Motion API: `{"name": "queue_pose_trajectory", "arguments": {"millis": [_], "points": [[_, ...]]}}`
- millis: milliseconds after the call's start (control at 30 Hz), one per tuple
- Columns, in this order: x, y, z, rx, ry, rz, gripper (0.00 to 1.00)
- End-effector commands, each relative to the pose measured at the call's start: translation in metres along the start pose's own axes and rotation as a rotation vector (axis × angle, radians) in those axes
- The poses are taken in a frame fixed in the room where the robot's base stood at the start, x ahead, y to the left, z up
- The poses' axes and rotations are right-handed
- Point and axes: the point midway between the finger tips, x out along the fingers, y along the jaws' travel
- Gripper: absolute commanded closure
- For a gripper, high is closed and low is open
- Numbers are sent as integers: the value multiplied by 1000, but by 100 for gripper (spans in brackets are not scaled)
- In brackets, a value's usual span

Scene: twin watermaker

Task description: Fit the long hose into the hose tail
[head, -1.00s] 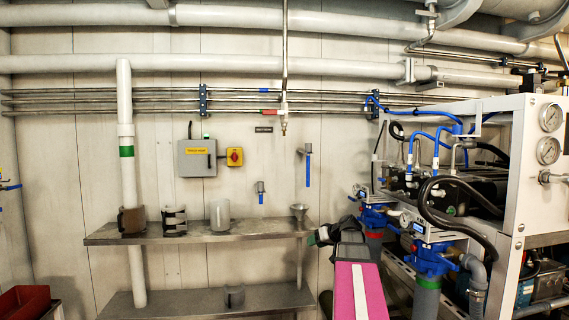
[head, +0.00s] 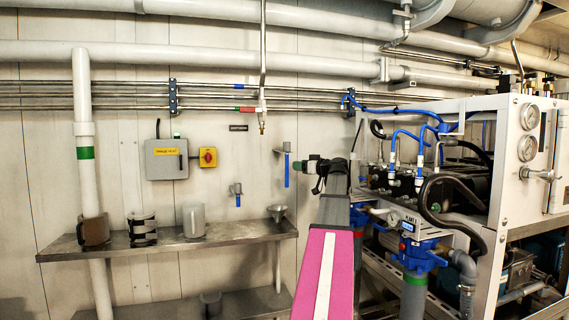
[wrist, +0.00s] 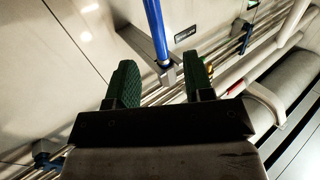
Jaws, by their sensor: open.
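The long hose (head: 287,170) is a thin blue tube hanging upright on the back wall from a grey holder (head: 287,147). A shorter blue tube (head: 238,200) hangs lower to its left. What I take as the hose tail is the small metal tip (head: 262,127) at the bottom of the vertical pipe, up and left of the long hose. My gripper (head: 298,167) points left, open and empty, at the long hose's height in the head view. In the wrist view, the long hose (wrist: 156,30) and grey holder lie just ahead of the gap between my green fingers (wrist: 159,70). I see no contact.
A metal shelf (head: 170,246) with mugs (head: 142,229) and a funnel (head: 277,212) runs below. A grey box (head: 166,159) and yellow switch (head: 207,157) are on the wall. The watermaker frame (head: 500,220) with hoses and gauges stands close on the right.

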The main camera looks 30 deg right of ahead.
Motion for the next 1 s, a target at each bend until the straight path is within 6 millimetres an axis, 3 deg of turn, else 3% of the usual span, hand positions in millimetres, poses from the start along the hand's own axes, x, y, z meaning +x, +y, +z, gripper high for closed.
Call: {"name": "queue_pose_trajectory", "arguments": {"millis": [100,367,633,933,1000], "points": [[19,1,0,0,-1,-2,52],[37,1,1,1,-1,-1,52],[73,3,3,1,-1,-2,52],[80,2,4,1,-2,0,52],[79,2,4,1,-2,0,75]]}}
